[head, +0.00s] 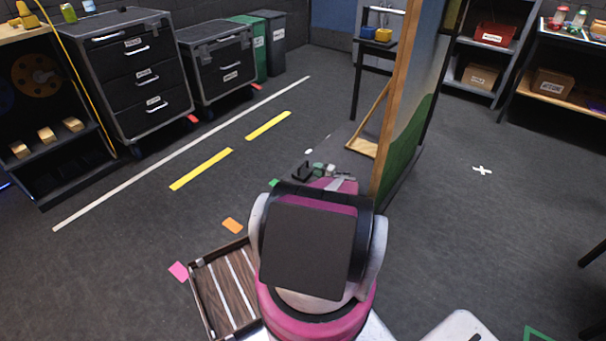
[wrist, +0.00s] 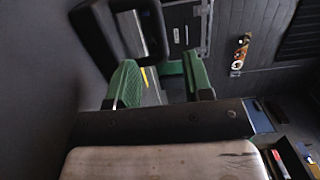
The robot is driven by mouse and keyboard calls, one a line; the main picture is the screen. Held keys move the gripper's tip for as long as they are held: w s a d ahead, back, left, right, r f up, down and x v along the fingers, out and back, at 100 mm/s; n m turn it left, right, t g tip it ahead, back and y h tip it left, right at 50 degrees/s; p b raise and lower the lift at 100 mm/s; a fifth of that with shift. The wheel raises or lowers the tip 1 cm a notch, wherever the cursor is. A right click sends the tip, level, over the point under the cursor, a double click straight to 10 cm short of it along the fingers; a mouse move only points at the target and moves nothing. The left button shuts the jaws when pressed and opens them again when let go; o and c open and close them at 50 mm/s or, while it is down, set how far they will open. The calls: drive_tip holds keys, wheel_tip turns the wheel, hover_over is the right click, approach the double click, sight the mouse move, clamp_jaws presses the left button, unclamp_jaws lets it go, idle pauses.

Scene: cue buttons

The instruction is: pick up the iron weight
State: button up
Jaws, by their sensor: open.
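I cannot make out the iron weight for certain in either view. My gripper (head: 318,170) is held out over the floor in the head view, partly hidden behind my own arm. In the wrist view my gripper (wrist: 160,72) shows two green-padded fingers set apart, with no object gripped between them. Past the fingers is a yellow floor strip (wrist: 147,80). A dark rounded shape (wrist: 92,35) with a silvery bar lies at the upper left of the wrist view; I cannot tell what it is.
A wood-edged panel (head: 392,110) stands just right of my gripper. A shallow wooden tray (head: 208,300) lies at lower left. Drawer cabinets (head: 135,75) line the left wall. Shelves with a red bin (head: 494,34) stand at back right.

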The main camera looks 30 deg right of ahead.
sight(304, 164)
drive_tip(key=x, duration=1)
drive_tip(key=shift+w, duration=0.25)
clamp_jaws()
idle(1.0)
drive_tip(key=shift+r, duration=0.1)
